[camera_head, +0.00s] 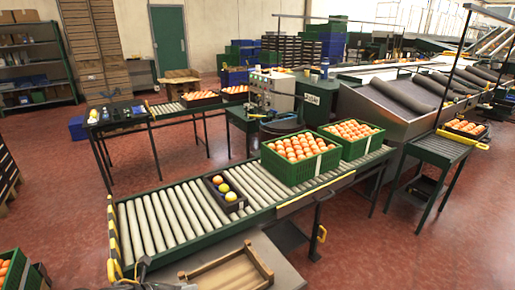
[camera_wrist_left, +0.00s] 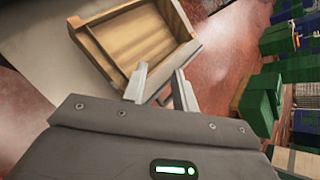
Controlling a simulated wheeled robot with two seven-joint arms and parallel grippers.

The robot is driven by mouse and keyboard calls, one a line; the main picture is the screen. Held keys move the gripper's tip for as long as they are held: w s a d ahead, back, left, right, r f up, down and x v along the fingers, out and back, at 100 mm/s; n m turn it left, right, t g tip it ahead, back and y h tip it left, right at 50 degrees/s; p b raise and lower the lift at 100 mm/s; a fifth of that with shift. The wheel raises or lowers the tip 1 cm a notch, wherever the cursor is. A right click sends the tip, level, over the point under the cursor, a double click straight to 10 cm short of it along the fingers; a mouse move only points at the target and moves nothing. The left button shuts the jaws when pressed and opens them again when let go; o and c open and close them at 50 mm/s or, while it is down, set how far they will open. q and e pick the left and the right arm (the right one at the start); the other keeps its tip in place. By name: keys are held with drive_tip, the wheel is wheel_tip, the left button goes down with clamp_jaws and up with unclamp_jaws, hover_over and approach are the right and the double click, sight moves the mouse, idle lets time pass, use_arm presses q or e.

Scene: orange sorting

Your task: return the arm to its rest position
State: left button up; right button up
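My left gripper (camera_wrist_left: 161,88) shows in the left wrist view with its two pale fingers apart and nothing between them. A wooden tray (camera_wrist_left: 101,61) lies beyond the fingertips on a grey surface. In the head view, a dark part of my left arm and gripper (camera_head: 137,277) shows at the bottom left, beside the yellow-and-black post and left of the wooden tray (camera_head: 265,268). The fingers are too small to judge there. My right gripper is in neither view.
A roller conveyor (camera_head: 150,222) crosses the front. It carries a small dark crate (camera_head: 213,203) with several coloured balls and two green crates of oranges (camera_head: 267,163) (camera_head: 376,142). Another green crate (camera_head: 33,278) stands at the bottom left corner. Red floor (camera_head: 60,205) is open at left.

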use_arm(q)
drive_tip(key=s+a+f+m+g+y, duration=0.25)
drive_tip(key=s+m, duration=0.95)
drive_tip(key=m, duration=0.6)
drive_tip(key=s+a+f+m+g+y, duration=0.2)
drive_tip(key=s+f+m+y, duration=0.2)
drive_tip(key=s+m, duration=1.15)
wheel_tip(320, 180, down, 24)
drive_tip(key=w+m, duration=0.3)
drive_tip(key=s+a+f+g, duration=0.1)
drive_tip(key=s+a+f, duration=0.1)
drive_tip(key=s+f, duration=0.6)
drive_tip(key=s+a+f+g, duration=0.1)
drive_tip(key=s+a+f, duration=0.1)
drive_tip(key=s+f, duration=0.7)
drive_tip(key=shift+f, duration=0.25)
drive_tip(key=shift+s+y, duration=0.1)
drive_tip(key=shift+y, duration=0.15)
